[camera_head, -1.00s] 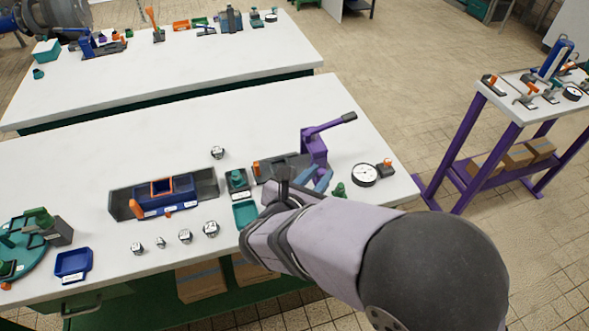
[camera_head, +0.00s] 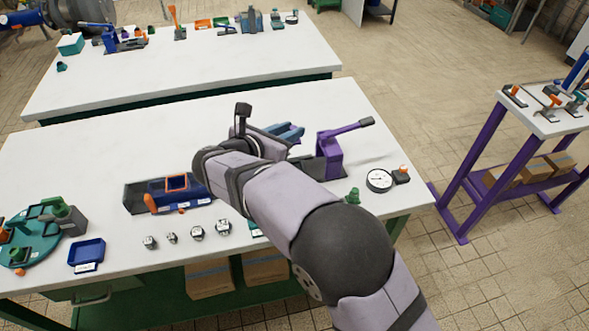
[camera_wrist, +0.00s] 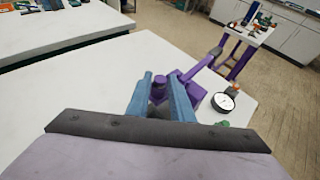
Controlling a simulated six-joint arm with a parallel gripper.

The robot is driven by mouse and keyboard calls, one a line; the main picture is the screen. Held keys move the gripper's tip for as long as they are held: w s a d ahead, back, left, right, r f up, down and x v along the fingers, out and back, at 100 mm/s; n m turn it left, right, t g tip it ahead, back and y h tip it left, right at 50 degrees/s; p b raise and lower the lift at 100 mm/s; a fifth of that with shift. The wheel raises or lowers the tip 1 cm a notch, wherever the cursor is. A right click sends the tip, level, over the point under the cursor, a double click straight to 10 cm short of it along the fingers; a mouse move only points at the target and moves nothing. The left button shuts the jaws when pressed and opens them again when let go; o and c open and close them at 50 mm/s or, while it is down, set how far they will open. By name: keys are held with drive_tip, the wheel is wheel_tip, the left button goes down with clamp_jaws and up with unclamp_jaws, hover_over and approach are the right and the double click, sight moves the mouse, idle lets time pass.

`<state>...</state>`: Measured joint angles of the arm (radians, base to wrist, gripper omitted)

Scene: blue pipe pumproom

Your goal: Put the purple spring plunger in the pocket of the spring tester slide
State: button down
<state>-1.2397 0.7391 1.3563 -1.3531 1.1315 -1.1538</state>
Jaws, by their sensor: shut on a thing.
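My gripper (camera_head: 290,132) is raised above the work table, its blue fingers pointing right. In the wrist view, a purple round-topped piece, which looks like the spring plunger (camera_wrist: 158,84), sits between the fingertips (camera_wrist: 161,96). The fingers are shut on it, and their sides hide its lower part. The spring tester (camera_head: 330,154) is a purple post with a long lever on a dark base, to the right of and below the gripper. Its purple lever also shows beyond the fingers in the wrist view (camera_wrist: 205,65). My arm hides the tester's left part, where its slide and pocket would be.
A round gauge (camera_head: 379,180) stands right of the tester, with a small green piece (camera_head: 353,195) near it. A dark tray with a blue block (camera_head: 194,193), several metal pieces (camera_head: 197,233) and a blue bin (camera_head: 87,251) are left. The table's back is clear.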

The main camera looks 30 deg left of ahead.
drive_tip(key=shift+d, duration=0.2)
drive_tip(key=shift+f, duration=0.15)
drive_tip(key=shift+f, duration=3.1)
drive_tip(key=shift+f, duration=0.1)
drive_tip(key=shift+f+p, duration=0.45)
drive_tip(key=shift+f, duration=1.3)
drive_tip(key=shift+f, duration=0.2)
drive_tip(key=c, duration=1.6)
unclamp_jaws()
drive_tip(key=shift+o, duration=0.2)
